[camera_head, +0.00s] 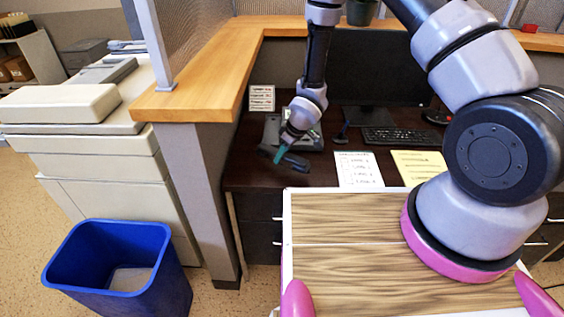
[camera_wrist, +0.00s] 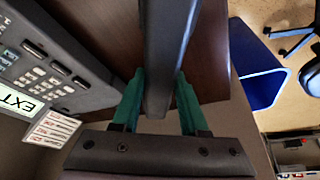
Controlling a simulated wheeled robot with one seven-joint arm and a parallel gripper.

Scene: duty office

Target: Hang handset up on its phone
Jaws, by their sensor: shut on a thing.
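The phone (camera_wrist: 52,72) is a dark grey desk set with rows of buttons and a lit display, on the left of the wrist view. In the head view the phone (camera_head: 314,136) sits on the dark desk, partly hidden behind my wrist. My gripper (camera_head: 279,154) has green fingertips and is shut on the dark handset (camera_head: 293,162). In the wrist view the handset (camera_wrist: 165,50) runs upward between the green fingers of my gripper (camera_wrist: 158,98), apart from the phone. How far the handset is above the desk is hard to tell.
Beside the phone are a monitor (camera_head: 385,65), a keyboard (camera_head: 402,136), a white sheet (camera_head: 358,169) and a yellow sheet (camera_head: 419,166). A small sign (camera_head: 261,97) stands behind. A wood-topped partition (camera_head: 200,103) borders the desk at left. A blue bin (camera_head: 112,265) stands on the floor.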

